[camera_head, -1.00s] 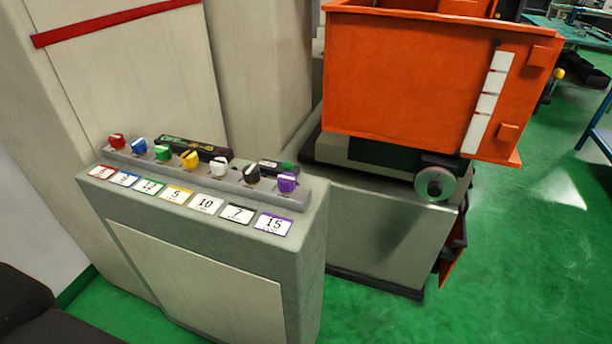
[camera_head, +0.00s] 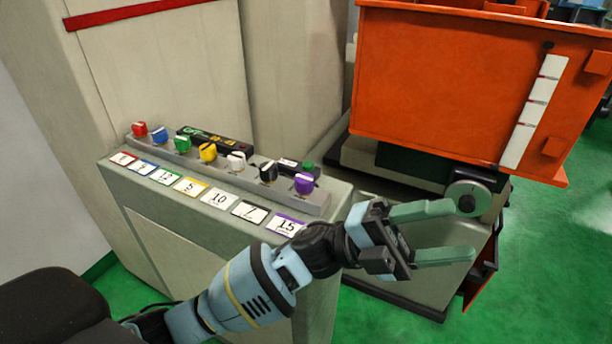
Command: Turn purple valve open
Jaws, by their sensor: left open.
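The purple valve (camera_head: 304,183) is a small knob at the right end of a row of coloured knobs on the grey console. A purple-edged label reading 15 (camera_head: 286,225) lies in front of it. My left gripper (camera_head: 462,231) is open and empty, its two green fingers pointing right. It is to the right of the purple valve and nearer to me, apart from it, in front of the orange machine's base. The valve is in full view. My right gripper is not in view.
Black (camera_head: 268,171), white (camera_head: 236,160) and yellow (camera_head: 208,152) knobs stand left of the purple one, with several more beyond. The orange tank (camera_head: 450,85) and a round grey handwheel (camera_head: 468,197) are on the right. Green floor (camera_head: 560,260) is open at the right.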

